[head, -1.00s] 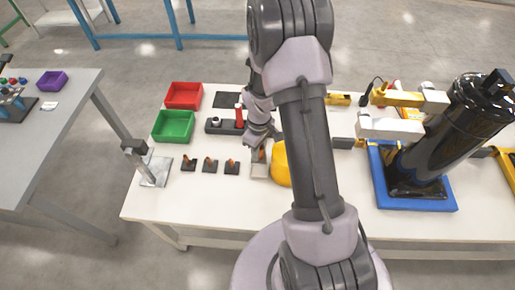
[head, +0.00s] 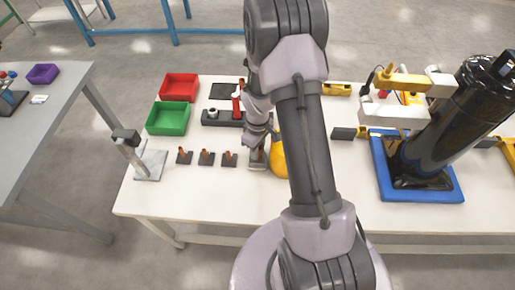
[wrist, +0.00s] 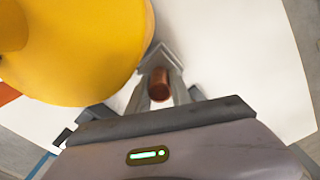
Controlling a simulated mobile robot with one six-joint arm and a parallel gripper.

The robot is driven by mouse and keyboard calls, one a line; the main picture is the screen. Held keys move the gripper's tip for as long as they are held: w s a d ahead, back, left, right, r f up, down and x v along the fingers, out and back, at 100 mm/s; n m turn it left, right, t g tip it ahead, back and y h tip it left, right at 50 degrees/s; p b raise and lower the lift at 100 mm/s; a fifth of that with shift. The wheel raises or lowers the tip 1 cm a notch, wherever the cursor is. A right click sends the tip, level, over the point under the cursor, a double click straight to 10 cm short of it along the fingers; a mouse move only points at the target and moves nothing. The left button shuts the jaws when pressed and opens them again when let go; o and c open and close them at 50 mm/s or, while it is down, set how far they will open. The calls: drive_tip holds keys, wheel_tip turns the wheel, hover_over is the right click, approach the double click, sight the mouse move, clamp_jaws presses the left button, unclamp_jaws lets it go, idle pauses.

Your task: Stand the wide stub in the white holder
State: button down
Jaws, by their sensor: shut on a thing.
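A copper-coloured round stub (wrist: 159,85) is between the two fingers of my gripper (wrist: 160,88) in the wrist view, its end facing the camera. In the head view my gripper (head: 257,153) is low over the table, left of a yellow round object, and the stub is hidden there. A small pale block (head: 257,167), which looks like the white holder, shows just under the fingertips. Most of it is covered by my gripper. I cannot tell whether the stub is inside it or just above it.
The yellow object (wrist: 75,45) is very close to my fingers; it also shows in the head view (head: 279,155). Three dark blocks with copper stubs (head: 206,158) stand to the left. Behind are green (head: 168,118) and red (head: 179,88) bins. Free white tabletop (head: 200,190) lies in front.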

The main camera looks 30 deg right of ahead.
drive_tip(key=shift+f+b, duration=0.5)
drive_tip(key=shift+f, duration=0.5)
drive_tip(key=shift+f+b, duration=0.5)
drive_tip(key=shift+f, duration=0.1)
drive_tip(key=c, duration=1.1)
unclamp_jaws()
drive_tip(key=shift+r, duration=0.1)
wheel_tip(320, 180, up, 17)
drive_tip(key=p, duration=0.6)
drive_tip(key=shift+r, duration=0.15)
